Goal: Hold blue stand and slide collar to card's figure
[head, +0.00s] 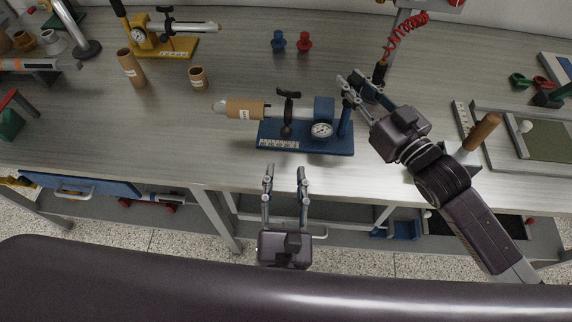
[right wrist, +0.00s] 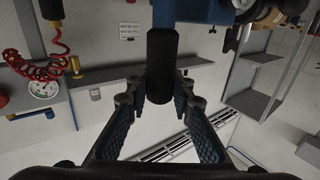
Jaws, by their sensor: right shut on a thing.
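The blue stand (head: 330,146) is on the table at the centre of the head view. It has a dial gauge, a blue block and a pale horizontal rod. A black clamp-like collar (head: 288,112) sits around the rod; a brown cardboard sleeve (head: 245,109) is further left on it. A white strip with small marks (head: 279,144) is on the base front; I cannot read it. My right gripper (head: 356,88) is at the stand's right end, shut on its dark handle (right wrist: 162,65). My left gripper (head: 285,172) is open and empty at the table's front edge.
A yellow stand (head: 176,48) and two cardboard tubes (head: 131,67) stand at the back left. Blue (head: 278,41) and red (head: 304,42) pieces lie behind the blue stand. A framed tray (head: 485,157) is on the right.

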